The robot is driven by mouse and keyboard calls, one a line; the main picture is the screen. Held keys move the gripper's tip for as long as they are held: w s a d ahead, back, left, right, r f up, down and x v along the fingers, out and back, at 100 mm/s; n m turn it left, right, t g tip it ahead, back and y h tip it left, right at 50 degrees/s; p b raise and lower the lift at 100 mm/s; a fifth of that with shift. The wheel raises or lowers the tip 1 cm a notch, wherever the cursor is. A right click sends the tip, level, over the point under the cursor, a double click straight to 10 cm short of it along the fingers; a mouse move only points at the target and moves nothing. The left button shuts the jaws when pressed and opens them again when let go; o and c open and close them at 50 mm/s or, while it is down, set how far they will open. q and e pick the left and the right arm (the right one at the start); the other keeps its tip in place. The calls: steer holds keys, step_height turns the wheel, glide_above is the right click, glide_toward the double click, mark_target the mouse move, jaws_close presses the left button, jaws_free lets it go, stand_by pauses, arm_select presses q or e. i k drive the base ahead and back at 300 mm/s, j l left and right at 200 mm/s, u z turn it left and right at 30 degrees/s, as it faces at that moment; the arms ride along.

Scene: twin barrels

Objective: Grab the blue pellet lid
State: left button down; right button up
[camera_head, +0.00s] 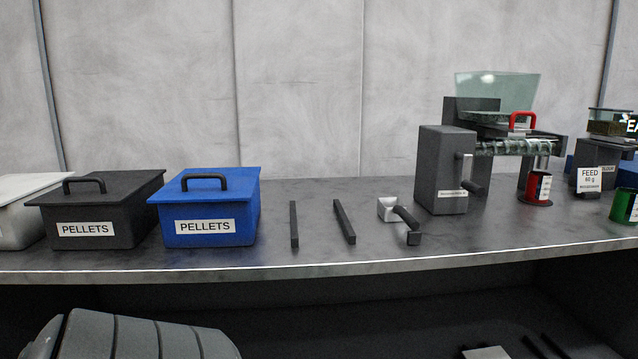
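The blue pellet lid (232,181) lies flat on top of the blue bin (238,222). The lid has a black arched handle (204,177) on top. The bin has a white label reading PELLETS on its front and stands on the grey counter (275,248), left of the middle of the view. The lid appears seated, with no gap to be seen. Neither of my grippers is in view, and nothing touches the lid or its handle.
A dark grey PELLETS bin (118,225) with its own handle stands close on the left, with a white bin (22,225) beyond it. Two dark bars (294,225) and a scoop (389,209) lie to the right. A dispenser machine (440,165) stands farther right.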

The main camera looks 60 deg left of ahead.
mark_target(225, 183)
steer(key=u, duration=2.5)
